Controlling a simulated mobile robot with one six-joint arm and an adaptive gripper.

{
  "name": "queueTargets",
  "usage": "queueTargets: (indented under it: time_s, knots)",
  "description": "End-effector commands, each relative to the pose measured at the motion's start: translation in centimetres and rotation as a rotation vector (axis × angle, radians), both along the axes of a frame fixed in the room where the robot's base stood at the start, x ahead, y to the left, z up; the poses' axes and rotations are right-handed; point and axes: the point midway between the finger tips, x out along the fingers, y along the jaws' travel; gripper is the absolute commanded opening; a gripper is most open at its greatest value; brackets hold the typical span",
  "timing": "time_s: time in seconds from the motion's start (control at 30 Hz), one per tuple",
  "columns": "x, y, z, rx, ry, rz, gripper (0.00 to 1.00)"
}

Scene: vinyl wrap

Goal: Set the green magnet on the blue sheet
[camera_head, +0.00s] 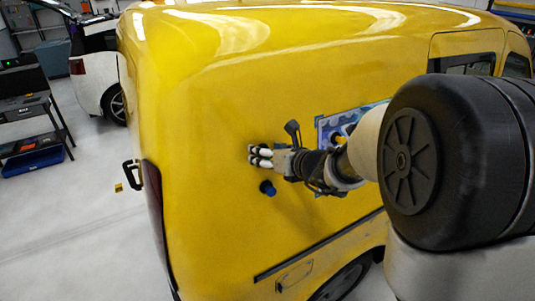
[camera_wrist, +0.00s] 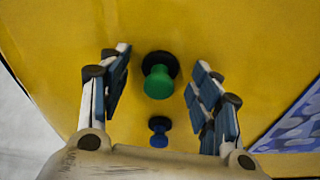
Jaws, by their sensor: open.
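The green magnet (camera_wrist: 159,82) sticks out from the yellow van panel in the wrist view, on a dark round base. My gripper (camera_wrist: 160,85) is open, with one finger on each side of the green magnet and a gap on both sides. In the head view my gripper (camera_head: 257,156) is close to the van's side and hides the green magnet. The blue sheet (camera_head: 330,124) is on the van panel to the right of my gripper, partly hidden by my arm. Its corner shows at the right edge of the wrist view (camera_wrist: 296,128).
A blue magnet (camera_head: 267,188) is on the panel just below my gripper; it also shows in the wrist view (camera_wrist: 159,137). The yellow van (camera_head: 215,110) fills the middle. A dark cart (camera_head: 30,115) stands far left. The panel left of my gripper is bare.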

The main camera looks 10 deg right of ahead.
Motion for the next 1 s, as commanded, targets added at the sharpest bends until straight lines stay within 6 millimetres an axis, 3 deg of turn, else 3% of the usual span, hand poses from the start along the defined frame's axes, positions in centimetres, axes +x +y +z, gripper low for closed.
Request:
queueTargets:
  time_s: [0.1,0.8,0.83,1.0]
  knots:
    - [-0.02,0.00,0.02,0.000,0.000,0.000,0.57]
    - [-0.05,-0.02,0.01,0.000,0.000,0.000,0.10]
    - [-0.03,-0.02,0.04,-0.001,0.000,0.000,0.33]
    - [-0.03,-0.02,0.04,0.000,0.000,0.000,0.22]
